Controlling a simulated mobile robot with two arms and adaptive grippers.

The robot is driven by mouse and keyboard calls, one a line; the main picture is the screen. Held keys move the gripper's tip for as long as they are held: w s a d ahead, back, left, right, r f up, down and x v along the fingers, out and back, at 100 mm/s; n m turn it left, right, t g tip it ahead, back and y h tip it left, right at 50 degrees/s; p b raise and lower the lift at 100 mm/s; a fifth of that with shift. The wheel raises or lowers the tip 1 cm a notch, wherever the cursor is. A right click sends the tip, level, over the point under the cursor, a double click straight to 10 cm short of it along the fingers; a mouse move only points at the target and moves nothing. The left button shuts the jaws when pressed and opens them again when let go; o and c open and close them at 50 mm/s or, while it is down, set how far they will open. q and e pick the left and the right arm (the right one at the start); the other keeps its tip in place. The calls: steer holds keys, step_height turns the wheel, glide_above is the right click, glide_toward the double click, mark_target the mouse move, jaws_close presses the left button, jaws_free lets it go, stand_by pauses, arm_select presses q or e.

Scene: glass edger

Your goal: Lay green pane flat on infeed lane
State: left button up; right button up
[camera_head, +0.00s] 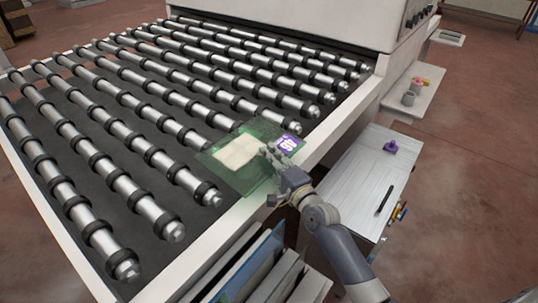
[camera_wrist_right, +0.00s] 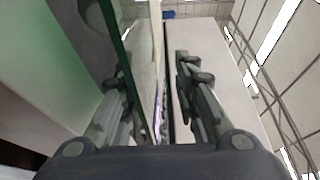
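The green pane (camera_head: 262,182) is a see-through sheet with a cream patch and a purple-and-white label. In the head view it lies about flat over the lane's side rail and roller ends; contact with the rollers is unclear. My right gripper (camera_head: 277,160) is at its right edge, by the label. In the right wrist view the pane's green edge (camera_wrist_right: 126,70) runs between the fingers of my right gripper (camera_wrist_right: 160,100), near the left finger. A gap shows before the right finger, so the gripper looks open around it. The infeed lane (camera_head: 165,128) has rows of metal rollers. My left gripper is not in view.
Several panes, one blue, stand in a rack (camera_head: 262,270) below the rail. A white side table (camera_head: 352,180) holds a purple item (camera_head: 390,147) and a dark pen-like item (camera_head: 384,200). The machine housing (camera_head: 310,20) stands behind the rollers. Most rollers are bare.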

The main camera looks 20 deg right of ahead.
steer(key=shift+s+d+p, duration=0.2)
steer(key=shift+s+p, duration=0.05)
steer(key=shift+s, duration=0.7)
steer(key=shift+s+d+p, duration=0.15)
steer(key=shift+s+p, duration=0.1)
steer(key=shift+s, duration=0.7)
